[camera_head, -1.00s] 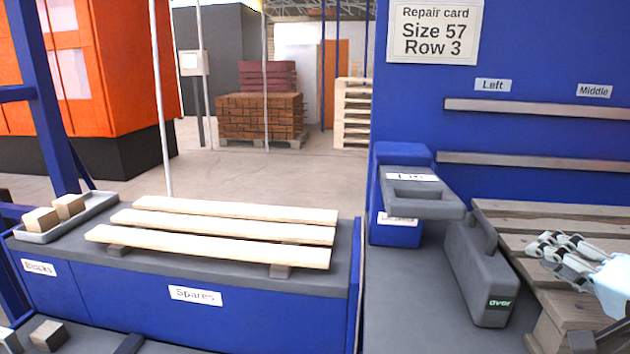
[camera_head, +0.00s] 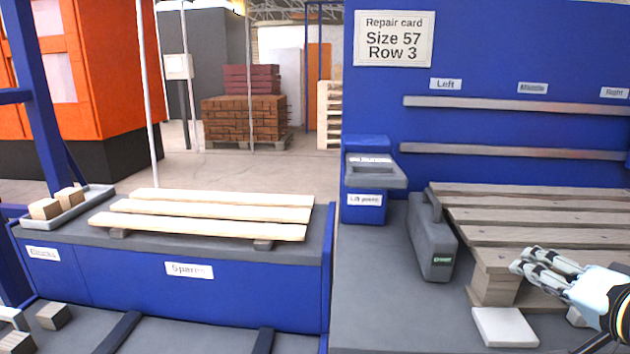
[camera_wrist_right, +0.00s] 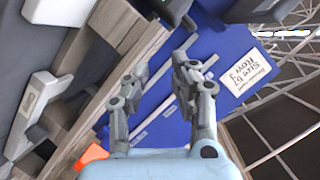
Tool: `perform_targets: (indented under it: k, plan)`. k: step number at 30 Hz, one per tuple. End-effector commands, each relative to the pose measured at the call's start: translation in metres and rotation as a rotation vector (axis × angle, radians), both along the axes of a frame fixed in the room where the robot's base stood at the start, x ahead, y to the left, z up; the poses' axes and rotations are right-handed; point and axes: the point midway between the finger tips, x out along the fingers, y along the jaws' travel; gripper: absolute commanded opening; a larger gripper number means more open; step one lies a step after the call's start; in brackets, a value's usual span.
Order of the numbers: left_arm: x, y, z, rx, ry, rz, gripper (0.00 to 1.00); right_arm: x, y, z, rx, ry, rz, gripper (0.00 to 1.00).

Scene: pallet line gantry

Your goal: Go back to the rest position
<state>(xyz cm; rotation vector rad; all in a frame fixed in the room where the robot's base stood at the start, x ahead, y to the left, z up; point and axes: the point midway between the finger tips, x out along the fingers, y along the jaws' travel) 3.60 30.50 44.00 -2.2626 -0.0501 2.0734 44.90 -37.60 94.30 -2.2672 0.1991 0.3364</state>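My right gripper (camera_head: 518,267) reaches in from the lower right in the head view, beside the near left corner of the slatted wooden pallet (camera_head: 492,262). In the right wrist view its two fingers (camera_wrist_right: 157,85) stand apart with nothing between them, so it is open and empty. The gripper overlaps the pallet's front edge in the picture; I see no grip on it. My left gripper is in neither view.
A grey case (camera_head: 432,240) stands left of the pallet, near a blue bin (camera_head: 365,208). A white pad (camera_head: 505,328) lies before the pallet. Pale boards lie on the Spares bench (camera_head: 200,300), with a block tray (camera_head: 90,200) at left. Rails (camera_head: 520,110) cross the blue wall.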

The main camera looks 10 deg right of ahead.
Motion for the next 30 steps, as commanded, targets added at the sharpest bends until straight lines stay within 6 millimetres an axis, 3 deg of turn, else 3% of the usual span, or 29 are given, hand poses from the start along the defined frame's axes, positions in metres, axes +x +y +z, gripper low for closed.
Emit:
perform_targets:
  k: [8, 13, 21, 30]
  plan:
    - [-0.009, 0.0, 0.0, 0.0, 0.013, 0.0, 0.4, -0.036, 0.01, -0.03, -0.214, 0.193, -0.03, 0.25]
    - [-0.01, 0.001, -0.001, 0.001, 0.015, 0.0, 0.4, -0.078, 0.027, -0.055, -0.392, 0.415, 0.029, 0.25]
    - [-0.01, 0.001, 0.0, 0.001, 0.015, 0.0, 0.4, -0.153, 0.067, -0.08, -0.611, 0.752, 0.311, 0.25]
    - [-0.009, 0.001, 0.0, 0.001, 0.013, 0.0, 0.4, -0.219, 0.108, -0.083, -0.717, 0.94, 0.681, 0.25]
